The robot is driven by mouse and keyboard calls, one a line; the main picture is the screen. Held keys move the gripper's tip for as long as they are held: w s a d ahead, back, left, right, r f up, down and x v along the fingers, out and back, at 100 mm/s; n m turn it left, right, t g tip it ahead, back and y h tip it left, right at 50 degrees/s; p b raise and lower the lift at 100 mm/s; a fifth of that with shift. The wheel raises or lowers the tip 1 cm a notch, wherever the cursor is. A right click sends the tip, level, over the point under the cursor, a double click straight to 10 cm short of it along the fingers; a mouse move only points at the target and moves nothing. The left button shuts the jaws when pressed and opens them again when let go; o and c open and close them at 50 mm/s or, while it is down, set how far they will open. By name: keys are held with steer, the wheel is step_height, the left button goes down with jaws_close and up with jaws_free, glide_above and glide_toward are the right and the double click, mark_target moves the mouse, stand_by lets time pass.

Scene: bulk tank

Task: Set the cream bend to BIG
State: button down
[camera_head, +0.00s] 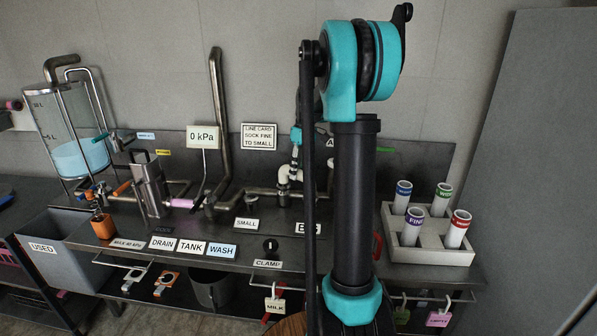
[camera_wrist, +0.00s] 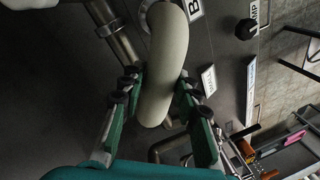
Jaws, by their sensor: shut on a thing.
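The cream bend (camera_wrist: 168,65) is a thick curved pipe piece between the two fingers of my gripper (camera_wrist: 160,92) in the wrist view. The fingers are shut on its sides. Its upper end lies near a round metal fitting beside a partly cut-off sign starting with B (camera_wrist: 193,9). The SMALL sign (camera_wrist: 208,80) is farther down. In the head view the cream bend (camera_head: 284,178) shows just left of my arm. The SMALL sign (camera_head: 246,223) is below left, and the BIG sign (camera_head: 301,228) is partly hidden by my arm. I cannot tell whether the bend is seated on a port.
A black clamp knob (camera_head: 270,244) sits on the bench front. A steel pipe (camera_head: 219,120) stands left of the bend. A tray (camera_head: 430,255) of labelled tubes is at the right. The line card (camera_head: 258,136) hangs behind and reads SOCK FINE TO SMALL.

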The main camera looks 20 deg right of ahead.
steer(key=c, duration=1.1)
jaws_free()
step_height(320, 180, up, 12)
steer(key=w+d, duration=0.1)
steer(key=d, duration=0.1)
steer(key=shift+w, duration=0.15)
steer(key=shift+f, duration=0.1)
